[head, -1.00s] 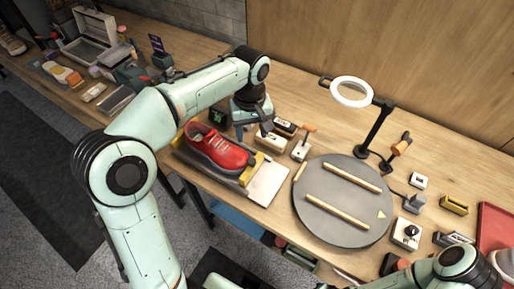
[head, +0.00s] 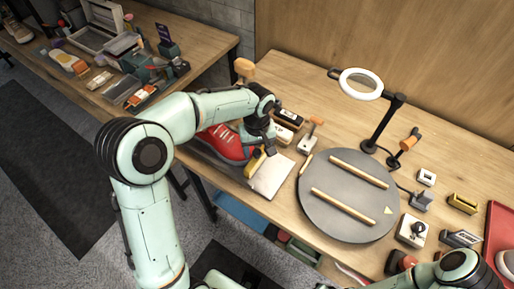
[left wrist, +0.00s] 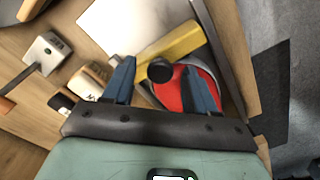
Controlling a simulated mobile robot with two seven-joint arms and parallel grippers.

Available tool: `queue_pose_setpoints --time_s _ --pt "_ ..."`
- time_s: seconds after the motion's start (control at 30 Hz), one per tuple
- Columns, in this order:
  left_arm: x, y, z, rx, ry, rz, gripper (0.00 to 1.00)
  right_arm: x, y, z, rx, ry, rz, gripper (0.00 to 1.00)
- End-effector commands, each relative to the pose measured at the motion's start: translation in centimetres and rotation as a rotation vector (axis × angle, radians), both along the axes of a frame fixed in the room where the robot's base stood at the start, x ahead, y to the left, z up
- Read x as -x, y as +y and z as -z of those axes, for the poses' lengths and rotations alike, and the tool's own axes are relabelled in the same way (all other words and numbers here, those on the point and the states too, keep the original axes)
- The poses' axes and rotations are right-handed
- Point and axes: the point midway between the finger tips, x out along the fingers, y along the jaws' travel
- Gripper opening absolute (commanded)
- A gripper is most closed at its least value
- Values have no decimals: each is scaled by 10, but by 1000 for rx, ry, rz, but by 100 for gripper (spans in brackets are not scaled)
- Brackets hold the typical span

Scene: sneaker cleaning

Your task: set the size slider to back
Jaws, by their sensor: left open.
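The red sneaker (head: 222,143) sits in a low stand at the table's front edge, partly behind my left arm. A yellow block (head: 253,165) with a black round knob (left wrist: 160,70) crosses the stand at one end of the sneaker; I take it as the size slider. In the left wrist view the yellow block (left wrist: 187,40) runs slantwise beyond the fingers. My left gripper (left wrist: 158,66) is open, its blue fingers on either side of the knob in the picture. I cannot tell whether they touch it. My right gripper is not in view; only part of that arm shows.
A white plate (head: 271,176) lies beside the yellow block. Small brush-like blocks (head: 290,118) and a lever box (head: 311,138) stand close behind the left gripper. A round grey turntable (head: 350,228) with two wooden bars and a ring lamp (head: 361,84) are to the right.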

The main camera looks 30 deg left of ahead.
Motion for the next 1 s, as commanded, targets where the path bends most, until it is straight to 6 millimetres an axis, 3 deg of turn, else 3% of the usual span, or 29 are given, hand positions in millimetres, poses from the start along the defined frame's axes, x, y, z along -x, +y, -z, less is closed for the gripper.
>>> queue_pose_setpoints --time_s 0.07,0.1,0.27,0.47,0.73,1.0 --pt "0 0 0 0 0 0 57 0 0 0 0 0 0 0" --pt "0 0 0 0 0 0 50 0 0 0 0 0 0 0" --pt "0 0 0 0 0 0 0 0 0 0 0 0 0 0" --pt "1 -8 0 1 0 5 0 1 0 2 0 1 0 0" --pt "4 -58 0 2 -1 6 0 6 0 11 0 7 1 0" --pt "5 -64 0 0 0 1 0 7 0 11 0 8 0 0"
